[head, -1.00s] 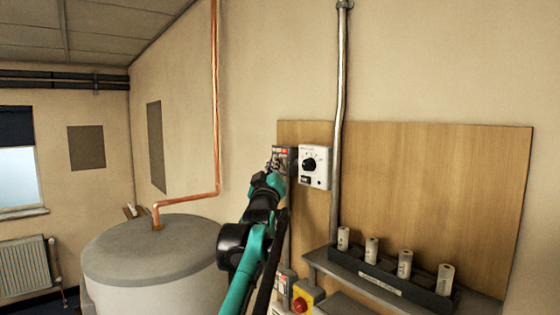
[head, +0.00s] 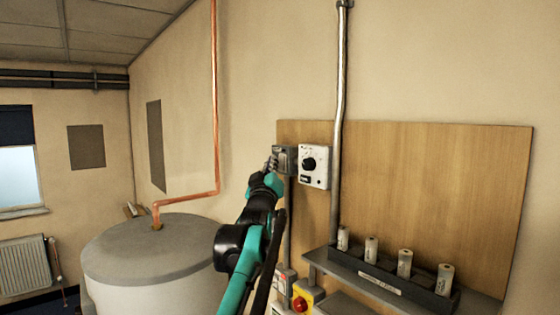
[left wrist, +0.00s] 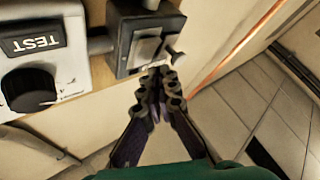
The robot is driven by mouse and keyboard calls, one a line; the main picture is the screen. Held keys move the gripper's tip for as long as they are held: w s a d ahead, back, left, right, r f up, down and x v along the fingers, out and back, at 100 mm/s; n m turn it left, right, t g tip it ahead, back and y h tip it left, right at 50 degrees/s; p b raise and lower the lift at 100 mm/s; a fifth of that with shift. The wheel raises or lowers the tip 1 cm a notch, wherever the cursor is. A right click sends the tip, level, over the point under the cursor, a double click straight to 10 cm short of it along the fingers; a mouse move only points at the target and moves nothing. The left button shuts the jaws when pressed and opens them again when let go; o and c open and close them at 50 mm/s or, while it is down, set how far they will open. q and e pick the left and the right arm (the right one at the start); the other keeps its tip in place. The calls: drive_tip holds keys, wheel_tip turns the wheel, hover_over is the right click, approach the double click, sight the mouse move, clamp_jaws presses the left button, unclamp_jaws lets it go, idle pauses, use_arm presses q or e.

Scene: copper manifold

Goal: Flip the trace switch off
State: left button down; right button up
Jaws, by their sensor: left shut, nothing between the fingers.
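The switch box (head: 285,159), a small grey unit, is mounted at the upper left of the wooden board. My left gripper (head: 271,166) is at the left edge of the box. Its fingers are together and empty, and in the left wrist view the fingertips (left wrist: 161,72) are right by the lever and the box's edge. I cannot tell if they touch. My right gripper is not in view.
A white control box with a black knob (head: 308,164) and a "TEST" label is just right of the switch. A grey pipe (head: 338,100) runs beside it. Below are a red button on yellow (head: 300,304) and a rack (head: 375,282). A large tank (head: 150,255) stands left.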

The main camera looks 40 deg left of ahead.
use_arm(q)
drive_tip(key=shift+s, duration=0.3)
drive_tip(key=shift+a, duration=0.1)
drive_tip(key=shift+s+a+f, duration=0.1)
drive_tip(key=shift+s+a, duration=0.1)
drive_tip(key=shift+s, duration=0.6)
drive_tip(key=shift+s+a+f, duration=0.15)
drive_tip(key=shift+s+a, duration=0.1)
drive_tip(key=shift+s, duration=0.5)
drive_tip(key=shift+s+a+f, duration=0.1)
drive_tip(key=shift+s+a, duration=0.1)
drive_tip(key=shift+s, duration=0.6)
